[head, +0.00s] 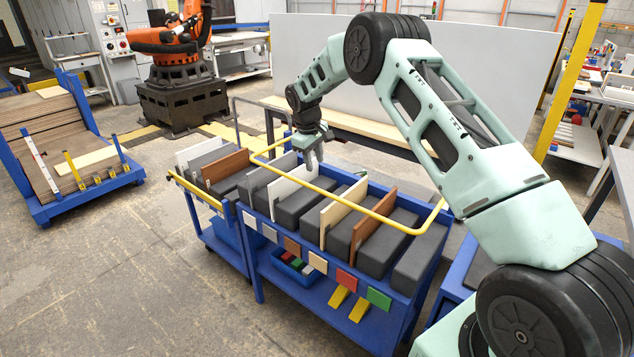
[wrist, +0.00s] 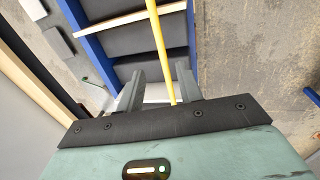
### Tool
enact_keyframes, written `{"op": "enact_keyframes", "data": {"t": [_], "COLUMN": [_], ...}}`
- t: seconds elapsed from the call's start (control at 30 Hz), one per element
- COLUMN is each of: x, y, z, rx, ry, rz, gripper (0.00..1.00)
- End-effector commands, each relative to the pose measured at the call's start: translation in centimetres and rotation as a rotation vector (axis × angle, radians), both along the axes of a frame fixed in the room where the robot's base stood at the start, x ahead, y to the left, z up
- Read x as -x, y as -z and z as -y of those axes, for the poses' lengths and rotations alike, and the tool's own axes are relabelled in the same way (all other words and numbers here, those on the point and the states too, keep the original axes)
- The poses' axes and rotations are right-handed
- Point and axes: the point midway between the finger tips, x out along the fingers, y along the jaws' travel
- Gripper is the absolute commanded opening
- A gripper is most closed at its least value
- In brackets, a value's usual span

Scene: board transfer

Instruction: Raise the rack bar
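The yellow rack bar (head: 347,204) runs along the near side of the blue rack cart (head: 262,240), above the boards, and bends back at both ends. My gripper (head: 314,168) hangs over the rack behind the bar's long near run, pointing down. In the wrist view my gripper (wrist: 158,82) has its two grey fingers apart with nothing clamped. The yellow bar (wrist: 159,45) passes through the gap between them in that picture, nearer the right finger. I cannot tell how far below the fingertips it is. Its lower end is hidden by the gripper body.
White, tan and brown boards (head: 344,213) stand between dark grey blocks in the rack. A smaller blue cart (head: 222,245) adjoins it on the left. A blue trolley of boards (head: 60,140) stands far left, an orange robot (head: 170,40) behind. The floor in front is clear.

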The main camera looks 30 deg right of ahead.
Motion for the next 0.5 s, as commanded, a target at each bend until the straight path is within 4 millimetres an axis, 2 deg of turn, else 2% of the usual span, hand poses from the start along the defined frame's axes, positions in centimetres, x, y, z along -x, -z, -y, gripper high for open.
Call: {"op": "enact_keyframes", "data": {"t": [0.3, 0.5], "x": [-0.4, -0.6], "y": [6.3, 9.1], "z": [1.2, 1.7], "rx": [0.000, -0.001], "ry": [0.000, 0.001], "rz": [-0.002, 0.000], "gripper": [0.36, 0.36]}}
